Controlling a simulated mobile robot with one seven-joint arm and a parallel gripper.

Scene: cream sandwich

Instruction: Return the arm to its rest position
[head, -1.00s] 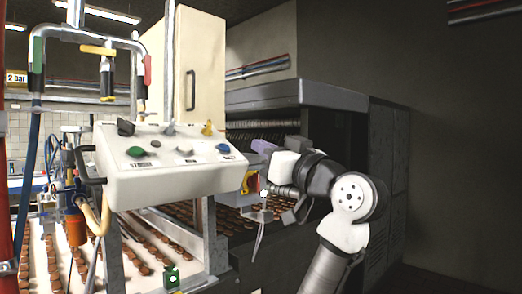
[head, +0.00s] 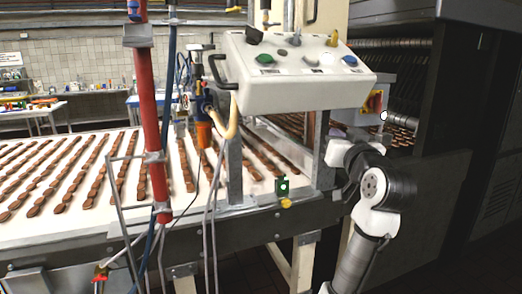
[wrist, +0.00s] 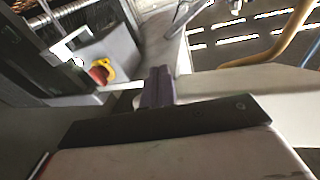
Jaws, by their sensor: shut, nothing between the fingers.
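My gripper (wrist: 158,88) shows in the wrist view as purple fingers closed together, with nothing between them. Its dark mount and pale body fill the bottom of that view. In the head view my arm is bent at the right, in front of the dark machine and beside the control panel's post. The gripper itself cannot be made out there. A yellow and red switch (wrist: 100,72) lies left of the fingers in the wrist view. I cannot tell how far it is from them.
The control panel (head: 290,80) with its knobs stands on posts left of my arm. A conveyor (head: 105,212) with rows of brown biscuits runs across the left. A red pipe (head: 150,115) rises in front of it. The dark machine (head: 465,90) stands at the right, with dark floor below.

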